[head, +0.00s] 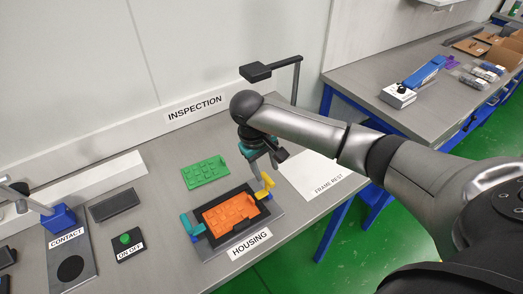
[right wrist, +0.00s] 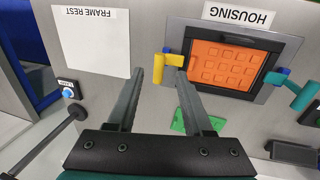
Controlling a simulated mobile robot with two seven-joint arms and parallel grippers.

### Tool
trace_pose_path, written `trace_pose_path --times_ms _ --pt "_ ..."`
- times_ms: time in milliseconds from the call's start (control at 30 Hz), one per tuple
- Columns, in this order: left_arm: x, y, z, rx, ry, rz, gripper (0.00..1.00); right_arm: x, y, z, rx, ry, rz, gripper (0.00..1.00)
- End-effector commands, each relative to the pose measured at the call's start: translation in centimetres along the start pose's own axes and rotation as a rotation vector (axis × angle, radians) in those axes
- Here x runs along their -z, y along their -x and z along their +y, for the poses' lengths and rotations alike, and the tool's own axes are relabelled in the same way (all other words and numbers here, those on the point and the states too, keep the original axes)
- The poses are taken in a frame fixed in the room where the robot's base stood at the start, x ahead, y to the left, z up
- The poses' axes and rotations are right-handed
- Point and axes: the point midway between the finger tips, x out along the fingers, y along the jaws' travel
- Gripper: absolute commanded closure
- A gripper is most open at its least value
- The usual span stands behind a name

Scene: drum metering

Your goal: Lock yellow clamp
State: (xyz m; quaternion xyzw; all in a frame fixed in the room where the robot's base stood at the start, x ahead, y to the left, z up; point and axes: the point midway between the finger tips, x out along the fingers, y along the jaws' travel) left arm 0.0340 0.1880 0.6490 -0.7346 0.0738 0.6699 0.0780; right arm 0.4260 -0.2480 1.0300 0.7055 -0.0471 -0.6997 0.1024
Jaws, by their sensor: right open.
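The yellow clamp (head: 265,186) stands at the right edge of the black housing fixture (head: 212,240), which holds an orange part (head: 231,213). My right gripper (head: 262,178) is above and close to the clamp, its fingers pointing down. In the right wrist view the yellow clamp (right wrist: 172,60) shows just past the fingertips, nearer the right finger, with a blue piece beside it. The right gripper (right wrist: 160,72) is open and empty; whether a finger touches the clamp I cannot tell. My left gripper is not in view.
A teal clamp (head: 190,227) stands on the fixture's left side. A green studded plate (head: 205,173) lies behind the fixture. The white frame rest sheet (head: 310,172) lies clear to the right. A dark inspection post (head: 297,80) rises behind my arm. An on/off button box (head: 128,243) sits left.

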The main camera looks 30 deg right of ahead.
Motion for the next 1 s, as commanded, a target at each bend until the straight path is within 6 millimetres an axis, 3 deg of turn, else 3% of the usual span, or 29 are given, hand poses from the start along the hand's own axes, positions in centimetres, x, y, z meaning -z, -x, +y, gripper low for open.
trace_pose_path --times_ms 100,333,500,1000 --pt "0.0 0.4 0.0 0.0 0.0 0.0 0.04 0.1 2.9 0.0 0.002 0.002 0.004 0.49" --pt "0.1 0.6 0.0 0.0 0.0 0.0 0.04 0.1 6.2 -0.1 0.002 0.001 0.001 0.49" --pt "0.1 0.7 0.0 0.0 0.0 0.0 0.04 0.0 7.0 -0.1 0.002 0.001 0.0 0.49" --pt "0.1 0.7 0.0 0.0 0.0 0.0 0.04 0.0 6.9 -0.1 0.003 0.003 0.0 0.49"
